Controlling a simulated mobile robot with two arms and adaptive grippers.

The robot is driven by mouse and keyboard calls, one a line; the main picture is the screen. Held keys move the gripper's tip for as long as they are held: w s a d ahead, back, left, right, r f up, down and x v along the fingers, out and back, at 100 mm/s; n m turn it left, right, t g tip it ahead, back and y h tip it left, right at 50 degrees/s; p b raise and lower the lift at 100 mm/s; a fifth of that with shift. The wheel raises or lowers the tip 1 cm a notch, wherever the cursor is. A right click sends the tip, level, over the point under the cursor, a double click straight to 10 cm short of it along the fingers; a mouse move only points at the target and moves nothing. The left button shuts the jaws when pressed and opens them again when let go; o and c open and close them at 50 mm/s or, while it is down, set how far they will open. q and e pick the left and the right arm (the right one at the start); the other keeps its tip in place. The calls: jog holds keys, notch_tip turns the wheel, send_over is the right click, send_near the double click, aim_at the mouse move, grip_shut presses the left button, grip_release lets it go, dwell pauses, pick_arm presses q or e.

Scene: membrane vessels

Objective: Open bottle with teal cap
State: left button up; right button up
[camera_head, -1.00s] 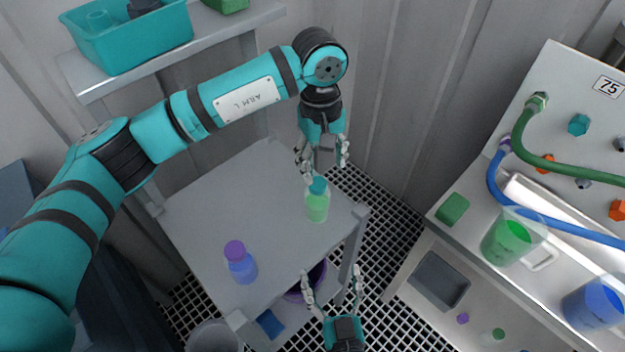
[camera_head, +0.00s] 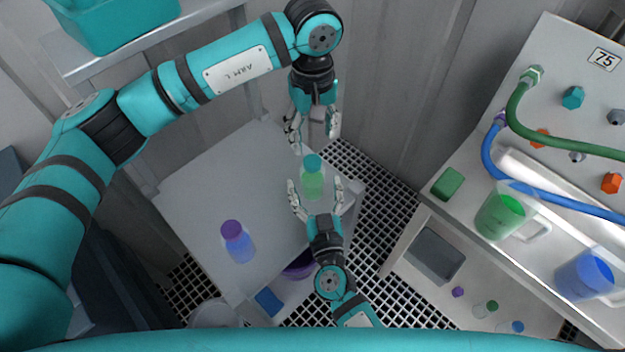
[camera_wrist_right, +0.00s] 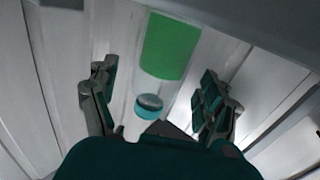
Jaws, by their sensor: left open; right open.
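The bottle with the teal cap (camera_head: 312,163) stands upright on the grey table near its right corner and holds green liquid. In the right wrist view the bottle (camera_wrist_right: 170,48) appears inverted, its teal cap (camera_wrist_right: 149,107) low in the picture. My right gripper (camera_head: 315,184) is open, its fingers on either side of the bottle in the head view. In its wrist view the fingers (camera_wrist_right: 157,75) show gaps to the bottle; contact is not visible. My left gripper (camera_head: 315,138) is open and empty, pointing down just above and behind the cap in the picture.
A purple-capped bottle with blue liquid (camera_head: 238,243) stands on the grey table (camera_head: 200,200) at left. A side bench at right holds a green beaker (camera_head: 500,217), a blue beaker (camera_head: 583,277) and a green block (camera_head: 447,184). A teal bin (camera_head: 120,25) sits on a shelf.

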aim_at(312, 161)
jog(key=shift+w+a, duration=0.15)
jog(key=shift+w, duration=0.5)
jog(key=shift+w+a, duration=0.15)
jog(key=shift+w, duration=0.5)
jog(key=shift+c, duration=0.2)
grip_shut()
pick_arm(q)
jog(key=m, duration=0.4)
jog(key=shift+f, duration=0.1)
jog(key=shift+f+m, duration=0.3)
notch_tip(312, 161, down, 7)
jog(key=shift+f, duration=0.15)
